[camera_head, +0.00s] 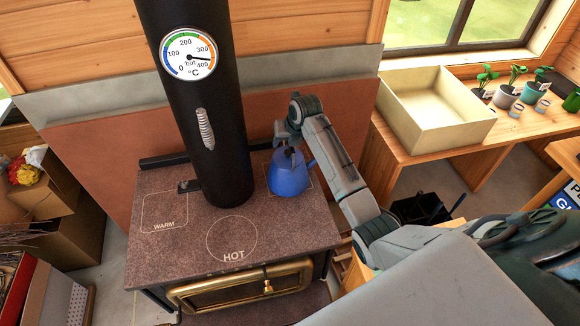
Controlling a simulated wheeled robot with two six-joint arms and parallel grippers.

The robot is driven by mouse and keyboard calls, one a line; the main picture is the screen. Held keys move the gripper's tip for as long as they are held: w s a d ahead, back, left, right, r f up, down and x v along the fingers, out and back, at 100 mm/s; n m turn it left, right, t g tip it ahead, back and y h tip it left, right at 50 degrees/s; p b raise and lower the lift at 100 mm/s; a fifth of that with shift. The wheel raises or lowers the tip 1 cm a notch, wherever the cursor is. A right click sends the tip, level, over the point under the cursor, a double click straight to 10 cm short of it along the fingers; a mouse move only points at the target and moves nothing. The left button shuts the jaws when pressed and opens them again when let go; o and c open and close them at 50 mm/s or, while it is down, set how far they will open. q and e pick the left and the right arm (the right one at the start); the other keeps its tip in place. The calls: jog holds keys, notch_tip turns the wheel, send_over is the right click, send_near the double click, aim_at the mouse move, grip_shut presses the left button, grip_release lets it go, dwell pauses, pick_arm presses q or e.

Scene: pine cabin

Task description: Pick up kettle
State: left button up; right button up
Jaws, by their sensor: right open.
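The blue kettle (288,176) stands on the right rear part of the stove top (185,240), to the right of the black flue pipe. Its spout points to the right. My right gripper (291,148) is directly above it, at its handle, with the arm reaching in from the right. The jaws are open around or beside the handle; the gripper hides much of it, so I cannot tell which. My left gripper is not in view.
The black flue pipe (205,130) with a temperature dial (188,54) rises close to the left of the kettle. A beige open box (435,108) and potted plants (506,95) stand on the wooden bench at right. The front stove top is clear.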

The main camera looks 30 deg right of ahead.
grip_shut()
dwell(1.4)
jog(key=shift+w+r, duration=0.1)
